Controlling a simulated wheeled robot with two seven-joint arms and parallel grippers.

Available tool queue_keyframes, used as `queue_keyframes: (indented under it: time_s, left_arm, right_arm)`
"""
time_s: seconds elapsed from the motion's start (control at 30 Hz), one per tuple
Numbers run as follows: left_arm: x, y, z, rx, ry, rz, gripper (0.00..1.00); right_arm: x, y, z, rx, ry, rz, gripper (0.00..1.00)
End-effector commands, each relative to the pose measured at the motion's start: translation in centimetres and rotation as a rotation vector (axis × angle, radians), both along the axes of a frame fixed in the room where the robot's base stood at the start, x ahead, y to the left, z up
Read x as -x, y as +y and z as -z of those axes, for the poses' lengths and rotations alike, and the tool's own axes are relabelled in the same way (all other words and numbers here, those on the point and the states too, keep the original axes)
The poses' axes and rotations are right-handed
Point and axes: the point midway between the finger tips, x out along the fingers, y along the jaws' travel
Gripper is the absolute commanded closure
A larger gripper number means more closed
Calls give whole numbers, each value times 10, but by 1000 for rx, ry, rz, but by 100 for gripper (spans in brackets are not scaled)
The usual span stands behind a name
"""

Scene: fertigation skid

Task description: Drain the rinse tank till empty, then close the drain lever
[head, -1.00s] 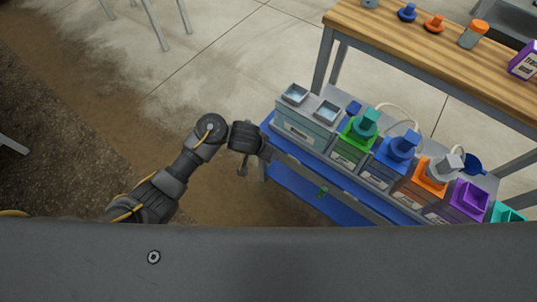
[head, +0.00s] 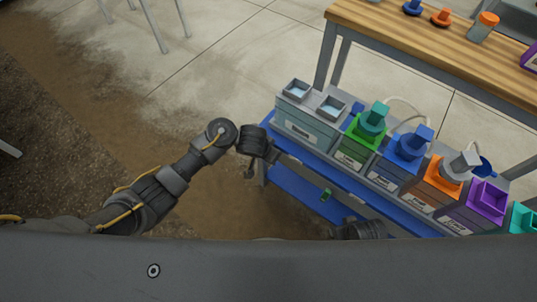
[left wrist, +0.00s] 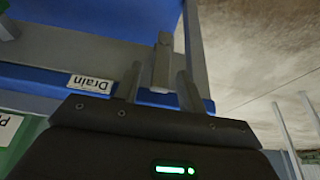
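The rinse tank, a pale grey-teal box (head: 305,125) with two square openings on top, stands at the left end of the blue skid. Something pale shows in its openings; I cannot tell the level. In the left wrist view a grey drain lever (left wrist: 161,62) stands beside the white "Drain" label (left wrist: 90,84). My left gripper (left wrist: 158,82) has its two fingers apart, one on each side of the lever, with gaps visible. In the head view my left gripper (head: 251,168) is at the skid's left end, mostly hidden by its wrist. My right gripper is not seen.
Several coloured tanks, starting with a green one (head: 357,145), line the skid (head: 290,183) to the right. A wooden bench (head: 430,45) with bottles and caps stands behind. Part of my right arm shows at the bottom.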

Motion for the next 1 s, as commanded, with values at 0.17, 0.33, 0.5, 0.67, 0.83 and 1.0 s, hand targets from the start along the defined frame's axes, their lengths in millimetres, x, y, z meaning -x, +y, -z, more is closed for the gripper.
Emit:
queue_keyframes:
  time_s: [0.17,0.33,0.5,0.67,0.83,1.0]
  left_arm:
    - [-1,0,1,0,0,0,60]
    - [-1,0,1,-1,-1,0,61]
    - [-1,0,1,-1,-1,0,84]
    - [-1,0,1,-1,-1,0,100]
    - [-1,0,1,0,0,-1,100]
    - [0,-1,1,-14,-10,-1,100]
  right_arm:
    - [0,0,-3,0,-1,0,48]
    - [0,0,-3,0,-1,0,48]
    - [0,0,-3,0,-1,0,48]
    - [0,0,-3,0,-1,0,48]
    - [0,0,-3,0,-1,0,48]
    - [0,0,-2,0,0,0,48]
